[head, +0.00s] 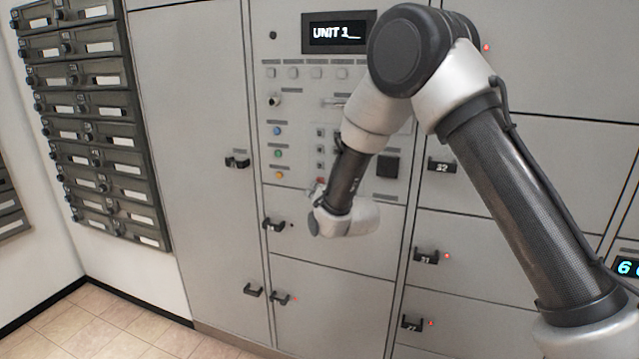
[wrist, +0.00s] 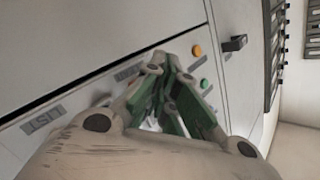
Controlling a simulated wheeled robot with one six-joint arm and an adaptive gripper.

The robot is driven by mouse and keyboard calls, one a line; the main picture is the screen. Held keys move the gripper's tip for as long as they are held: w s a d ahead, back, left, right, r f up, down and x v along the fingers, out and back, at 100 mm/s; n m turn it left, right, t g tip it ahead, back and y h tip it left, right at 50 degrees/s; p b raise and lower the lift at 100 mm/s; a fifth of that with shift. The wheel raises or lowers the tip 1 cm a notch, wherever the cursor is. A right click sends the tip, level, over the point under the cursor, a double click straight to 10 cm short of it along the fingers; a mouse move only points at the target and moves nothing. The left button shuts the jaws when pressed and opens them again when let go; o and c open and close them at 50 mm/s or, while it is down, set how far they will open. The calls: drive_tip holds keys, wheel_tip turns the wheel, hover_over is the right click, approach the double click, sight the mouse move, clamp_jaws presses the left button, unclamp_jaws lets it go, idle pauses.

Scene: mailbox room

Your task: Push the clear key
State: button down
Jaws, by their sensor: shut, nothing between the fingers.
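The clear key cannot be picked out in either view; my arm and gripper cover part of the keypad. Visible keys of the keypad (head: 320,149) form a column left of my forearm on the grey panel. The display (head: 339,32) above reads "UNIT 1_". My gripper (wrist: 167,70) is shut and empty, with green pads on its fingers, pointing at the panel in the wrist view. In the head view it is mostly hidden around my wrist, low by the keypad. I cannot tell whether the fingertips touch a key.
A blue button (head: 277,131), green button (head: 278,154) and orange button (head: 279,175) are left of the keypad. The orange one (wrist: 197,50) is near my fingertips in the wrist view. Locker doors with black handles (head: 273,225) surround the panel. Dark mailboxes (head: 90,105) hang left.

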drive_tip(key=shift+w, duration=0.1)
drive_tip(key=shift+w+d, duration=0.15)
drive_tip(key=shift+w, duration=0.15)
drive_tip(key=shift+w+d, duration=0.15)
drive_tip(key=shift+w, duration=0.2)
idle(0.6)
drive_tip(key=shift+s, duration=0.1)
drive_tip(key=shift+s+a, duration=0.3)
drive_tip(key=shift+s, duration=0.4)
drive_tip(key=shift+s+a, duration=0.3)
drive_tip(key=shift+s, duration=0.5)
drive_tip(key=shift+s+a, duration=0.25)
drive_tip(key=shift+s, duration=0.5)
drive_tip(key=shift+s+a, duration=0.3)
drive_tip(key=shift+s, duration=0.5)
